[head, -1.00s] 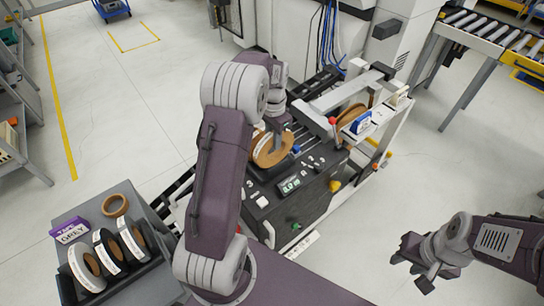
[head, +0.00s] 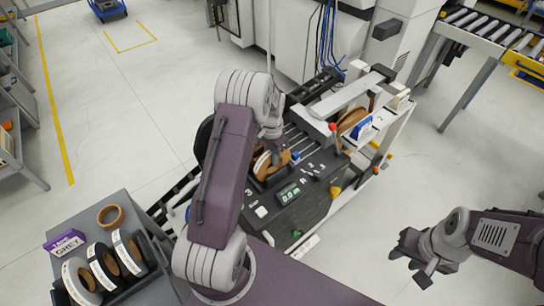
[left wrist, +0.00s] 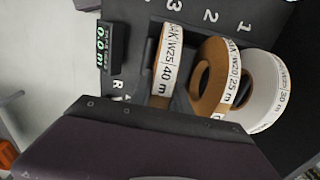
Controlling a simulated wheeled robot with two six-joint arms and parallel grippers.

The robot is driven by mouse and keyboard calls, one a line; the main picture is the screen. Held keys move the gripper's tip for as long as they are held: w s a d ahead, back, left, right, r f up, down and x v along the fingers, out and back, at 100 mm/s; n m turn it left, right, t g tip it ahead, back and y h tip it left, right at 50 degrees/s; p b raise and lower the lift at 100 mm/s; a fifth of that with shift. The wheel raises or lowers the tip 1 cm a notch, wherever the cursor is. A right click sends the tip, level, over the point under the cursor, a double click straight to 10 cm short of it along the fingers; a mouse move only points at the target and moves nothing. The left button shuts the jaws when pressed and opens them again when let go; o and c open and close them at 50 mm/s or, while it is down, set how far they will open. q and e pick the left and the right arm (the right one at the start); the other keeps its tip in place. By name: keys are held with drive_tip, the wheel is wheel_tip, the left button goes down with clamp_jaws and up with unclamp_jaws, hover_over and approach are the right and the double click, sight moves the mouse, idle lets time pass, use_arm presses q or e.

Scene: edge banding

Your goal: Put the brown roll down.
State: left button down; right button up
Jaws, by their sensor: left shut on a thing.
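My left gripper (head: 270,138) is over the black machine (head: 300,205), shut on a brown roll (head: 268,166) that stands upright low at its top face. My own arm hides part of the roll and the fingertips. The left wrist view shows a brown roll with a white label reading W25 40 m (left wrist: 162,72), seen nearly edge-on. Beside it are a tilted brown roll labelled W20 25 m (left wrist: 216,78) and a white roll (left wrist: 268,92). I cannot tell whether the held roll touches the bottom of its slot. My right gripper (head: 418,262) is open and empty over the floor.
The machine has numbered places and a green-lit display (head: 288,193). A grey cart (head: 118,205) at lower left carries several rolls and a purple box (head: 66,243). Another brown roll (head: 352,120) sits on the machine's far side. The floor between the machine and my right arm is clear.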

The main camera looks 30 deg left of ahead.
use_arm(q)
drive_tip(key=shift+w+a+f, duration=0.15)
drive_tip(key=shift+f, duration=0.4)
drive_tip(key=c, duration=1.2)
unclamp_jaws()
drive_tip(key=shift+c, duration=0.2)
drive_tip(key=shift+r, duration=0.1)
wheel_tip(320, 180, up, 12)
drive_tip(key=shift+r+b, duration=0.25)
drive_tip(key=shift+b, duration=0.25)
drive_tip(key=s+d+f+n, duration=0.1)
drive_tip(key=s+d+n, duration=0.1)
drive_tip(key=s+d, duration=0.3)
drive_tip(key=s+d+f+n+t, duration=0.1)
drive_tip(key=s+d, duration=0.5)
drive_tip(key=s, duration=0.7)
drive_tip(key=shift+s+f+n, duration=0.25)
drive_tip(key=shift+f+n, duration=0.55)
drive_tip(key=shift+n, duration=0.1)
drive_tip(key=shift+d, duration=0.1)
